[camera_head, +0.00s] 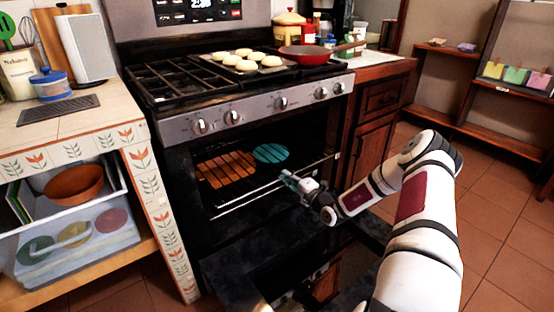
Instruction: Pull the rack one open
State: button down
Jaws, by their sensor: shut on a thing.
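The oven rack (245,200) is inside the open oven, its pale metal front bars running across the opening. An orange slatted item (225,168) and a teal round striped item (270,153) are at rack level inside the oven. My gripper (288,178) is at the right part of the rack's front edge, shut on the rack. The fingertips are small and dark, so the exact grip is hard to see. The dark oven door (235,265) is folded down below the rack. How far the rack stands out is hard to tell.
A stove top with a tray of pale round buns (240,60) and a red pan (305,55) is above the oven. A tiled counter (75,130) with open shelves stands at left. Wooden cabinets (375,130) are at right. Tiled floor (490,220) is clear at right.

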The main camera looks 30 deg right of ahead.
jog(key=s+p, duration=0.5)
jog(key=s, duration=0.9)
jog(key=shift+s+d+p, duration=0.25)
jog(key=shift+s+p, duration=0.05)
jog(key=shift+s, duration=0.05)
jog(key=c, duration=1.8)
grip_release()
jog(key=shift+o, duration=0.2)
jog(key=s, duration=1.2)
jog(key=shift+d, duration=0.2)
